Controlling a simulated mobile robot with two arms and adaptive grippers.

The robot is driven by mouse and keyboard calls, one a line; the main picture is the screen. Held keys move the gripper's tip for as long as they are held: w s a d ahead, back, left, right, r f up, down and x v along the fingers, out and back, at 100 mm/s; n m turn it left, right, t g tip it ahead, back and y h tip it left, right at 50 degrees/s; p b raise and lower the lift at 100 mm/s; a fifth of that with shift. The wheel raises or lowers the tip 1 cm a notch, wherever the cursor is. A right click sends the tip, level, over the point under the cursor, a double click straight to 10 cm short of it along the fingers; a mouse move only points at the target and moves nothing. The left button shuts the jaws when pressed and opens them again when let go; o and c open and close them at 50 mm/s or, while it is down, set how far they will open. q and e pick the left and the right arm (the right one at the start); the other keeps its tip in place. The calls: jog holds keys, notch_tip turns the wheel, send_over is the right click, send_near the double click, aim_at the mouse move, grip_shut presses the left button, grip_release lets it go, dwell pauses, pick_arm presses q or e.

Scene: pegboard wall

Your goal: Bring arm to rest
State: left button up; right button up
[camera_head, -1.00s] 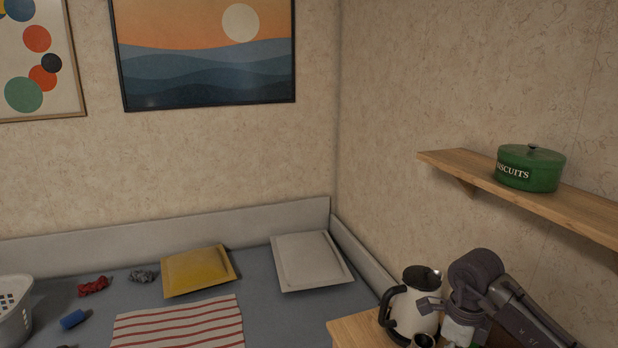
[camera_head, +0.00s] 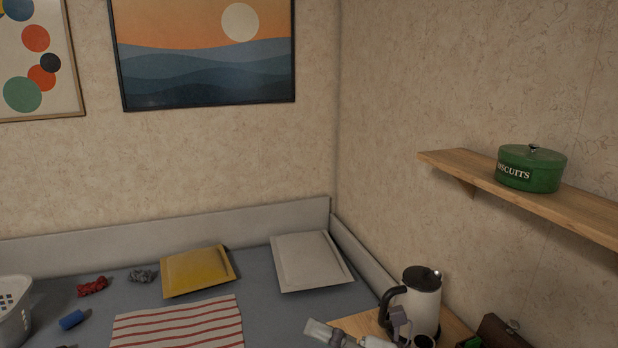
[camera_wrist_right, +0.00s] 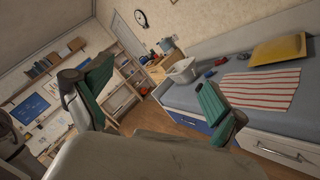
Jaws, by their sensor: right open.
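My right gripper (camera_head: 352,336) shows at the bottom edge of the head view, in front of the kettle and the wooden table corner. It is cut off by the frame. In the right wrist view the same gripper (camera_wrist_right: 153,98) has its two green-padded fingers wide apart, with nothing between them. That view looks across the room, tilted. My left gripper is not in view.
A white kettle (camera_head: 424,299) with a black handle stands on the wooden table (camera_head: 456,328), close to my gripper. A wooden shelf (camera_head: 560,208) holds a green biscuit tin (camera_head: 530,171).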

jog(key=w+d+r+m+t+h, duration=0.2)
jog(key=d+m+t+h, duration=0.95)
jog(key=m, duration=0.75)
jog(key=s+d+f+m+g+h, duration=0.2)
jog(key=d+f+m+h, duration=0.2)
jog(key=f+m, duration=0.2)
jog(key=s+d+f+m+g+h, duration=0.2)
jog(key=d+f+m+h, duration=0.2)
jog(key=f+m, duration=0.25)
jog(key=s+f+m+g+y, duration=0.1)
jog(key=s+f+m+g, duration=0.2)
jog(key=s+f+g, duration=0.6)
jog(key=s+f+m+g+y, duration=0.1)
jog(key=s+f+m+g, duration=0.15)
jog(key=s+f, duration=0.75)
jog(key=s+f+g+b, duration=0.1)
jog(key=s+f+b, duration=0.1)
jog(key=f, duration=1.1)
jog(key=s+f+b, duration=0.2)
jog(key=f, duration=1.1)
jog(key=s+d+f+g+b, duration=0.1)
jog(key=s+d+f+b, duration=0.1)
jog(key=s+f, duration=1.4)
notch_tip(320, 180, down, 3)
jog(key=shift+s+d+r+n+g, duration=0.1)
jog(key=shift+s+d+n+g, duration=0.2)
jog(key=shift+s+d+n, duration=0.1)
